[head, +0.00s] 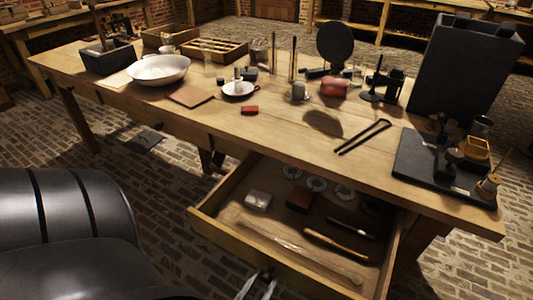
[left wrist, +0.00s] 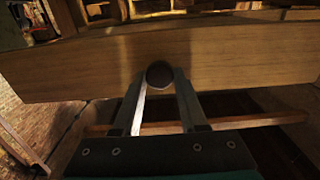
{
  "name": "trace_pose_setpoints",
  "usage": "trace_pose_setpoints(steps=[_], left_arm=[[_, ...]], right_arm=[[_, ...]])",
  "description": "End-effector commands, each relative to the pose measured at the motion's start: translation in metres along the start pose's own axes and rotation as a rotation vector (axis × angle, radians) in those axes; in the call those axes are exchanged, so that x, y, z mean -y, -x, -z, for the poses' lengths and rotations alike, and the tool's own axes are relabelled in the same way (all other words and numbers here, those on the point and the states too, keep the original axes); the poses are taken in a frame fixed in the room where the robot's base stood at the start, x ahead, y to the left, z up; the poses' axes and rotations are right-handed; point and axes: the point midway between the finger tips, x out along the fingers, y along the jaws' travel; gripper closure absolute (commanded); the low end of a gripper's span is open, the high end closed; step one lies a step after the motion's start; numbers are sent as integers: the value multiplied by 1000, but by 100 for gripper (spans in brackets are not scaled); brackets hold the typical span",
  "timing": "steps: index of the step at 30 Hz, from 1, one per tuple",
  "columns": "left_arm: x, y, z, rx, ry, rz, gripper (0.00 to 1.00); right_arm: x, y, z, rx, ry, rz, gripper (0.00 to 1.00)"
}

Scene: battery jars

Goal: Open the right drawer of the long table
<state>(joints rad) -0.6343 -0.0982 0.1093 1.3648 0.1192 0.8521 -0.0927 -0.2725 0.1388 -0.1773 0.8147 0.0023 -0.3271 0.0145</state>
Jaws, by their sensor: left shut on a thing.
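The long table (head: 270,128) runs across the head view, with a wooden top. Its right drawer (head: 205,215) is pulled out toward me, its inside open to view. My left gripper (head: 262,287) is at the drawer's front, at the bottom edge of the head view. In the left wrist view my left gripper (left wrist: 160,88) is shut on a round dark knob (left wrist: 159,73) on the drawer's wooden front panel (left wrist: 240,55). In the head view the knob is hidden. My right gripper is not in view.
The drawer holds a pale small box (head: 257,200), a dark reddish block (head: 300,199), several round pale items and long thin tools. On the tabletop stand a white bowl (head: 158,69), a tall black box (head: 465,70) and a black tray (head: 430,165). Brick floor lies in front.

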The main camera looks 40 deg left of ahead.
Motion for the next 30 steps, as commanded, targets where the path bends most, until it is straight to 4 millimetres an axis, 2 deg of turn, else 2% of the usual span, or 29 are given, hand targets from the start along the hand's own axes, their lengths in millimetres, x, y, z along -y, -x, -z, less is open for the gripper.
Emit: trace_pose_setpoints(steps=[9,10,17,30], left_arm=[[0,1,-1,3,1,0,100],[0,1,-1,4,1,0,56],[0,1,-1,2,0,0,30],[0,1,0,1,0,0,30]], right_arm=[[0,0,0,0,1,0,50],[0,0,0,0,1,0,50],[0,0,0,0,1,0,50],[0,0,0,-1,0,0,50]])
